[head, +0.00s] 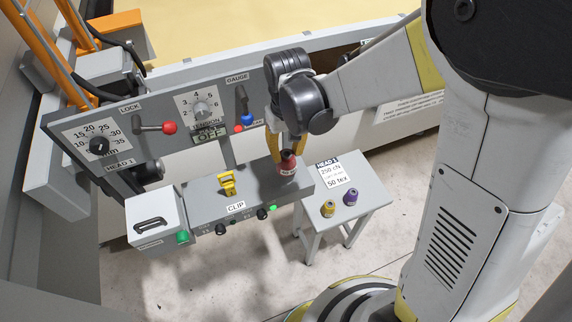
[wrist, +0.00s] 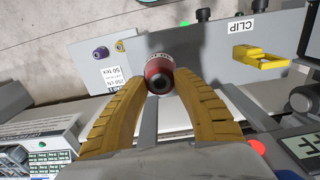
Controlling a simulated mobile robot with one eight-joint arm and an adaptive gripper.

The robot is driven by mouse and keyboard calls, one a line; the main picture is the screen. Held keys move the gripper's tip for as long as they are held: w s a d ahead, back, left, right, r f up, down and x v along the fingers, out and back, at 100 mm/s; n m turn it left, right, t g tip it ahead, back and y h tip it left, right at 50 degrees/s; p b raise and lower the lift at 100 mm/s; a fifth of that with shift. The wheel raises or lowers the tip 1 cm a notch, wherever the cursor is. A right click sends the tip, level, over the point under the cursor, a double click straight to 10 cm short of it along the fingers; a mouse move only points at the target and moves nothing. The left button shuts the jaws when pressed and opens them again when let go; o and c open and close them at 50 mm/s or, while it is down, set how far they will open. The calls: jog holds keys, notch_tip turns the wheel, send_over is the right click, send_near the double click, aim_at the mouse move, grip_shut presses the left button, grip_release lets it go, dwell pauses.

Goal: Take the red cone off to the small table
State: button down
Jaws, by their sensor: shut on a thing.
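The red cone (head: 287,165) is upright at the right end of the grey console top (head: 258,184). My gripper (head: 287,153) comes down over it from above, with its yellow fingers on either side. In the wrist view the fingers (wrist: 161,82) close on the cone (wrist: 157,68), whose dark top faces the camera. I cannot tell whether its base touches the console. The small table (head: 375,197) stands right of the console. It bears a yellow cone (head: 328,208), a purple cone (head: 350,197) and a printed card (head: 333,174).
A yellow clip (head: 228,184) stands on the console, left of the red cone. Behind are a red-knobbed lever (head: 168,127), a tension dial (head: 201,108) and a blue-knobbed gauge lever (head: 245,117). The small table has bare room at its right and back.

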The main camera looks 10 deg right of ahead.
aim_at(287, 154)
jog(key=shift+r+p, duration=0.95)
jog(key=shift+r, duration=0.6)
jog(key=shift+f, duration=0.1)
